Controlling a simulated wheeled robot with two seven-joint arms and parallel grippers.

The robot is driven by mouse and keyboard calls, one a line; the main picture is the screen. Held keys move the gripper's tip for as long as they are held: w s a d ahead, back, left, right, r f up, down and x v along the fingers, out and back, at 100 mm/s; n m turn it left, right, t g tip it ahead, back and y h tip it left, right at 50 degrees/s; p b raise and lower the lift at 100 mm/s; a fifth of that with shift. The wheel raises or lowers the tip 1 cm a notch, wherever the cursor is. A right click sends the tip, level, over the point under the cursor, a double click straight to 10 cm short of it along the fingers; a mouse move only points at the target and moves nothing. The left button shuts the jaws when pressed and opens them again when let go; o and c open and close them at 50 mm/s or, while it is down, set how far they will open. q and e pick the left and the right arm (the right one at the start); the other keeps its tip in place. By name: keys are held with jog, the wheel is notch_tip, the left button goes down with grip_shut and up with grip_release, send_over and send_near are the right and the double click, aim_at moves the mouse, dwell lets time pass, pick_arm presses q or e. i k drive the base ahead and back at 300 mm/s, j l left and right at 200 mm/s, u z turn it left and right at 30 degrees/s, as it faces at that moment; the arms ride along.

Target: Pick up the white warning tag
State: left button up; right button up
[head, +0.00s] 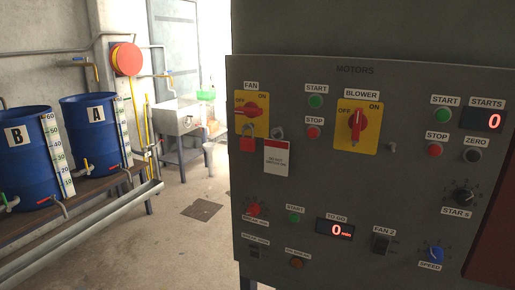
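The white warning tag (277,160) with a red band along its top hangs upright on the dark motor control panel (330,185). It sits below and to the right of the yellow FAN switch (251,112), just under a small round fitting (277,133). Its small print is too small to read with certainty. A red padlock (248,144) hangs to the left of the tag, under the FAN switch. Neither of my grippers is in the head view.
The panel carries other controls: a BLOWER switch (357,126), a red knob (254,209), several buttons and red displays. A small peg (392,147) juts out right of BLOWER. Blue drums (95,140) and a sink (179,117) stand left; the floor between is open.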

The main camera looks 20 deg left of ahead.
aim_at(276, 151)
jog(key=i+j, duration=0.1)
jog(key=j, duration=1.1)
jog(key=i+j, duration=0.1)
jog(key=j, duration=1.1)
jog(key=z, duration=0.05)
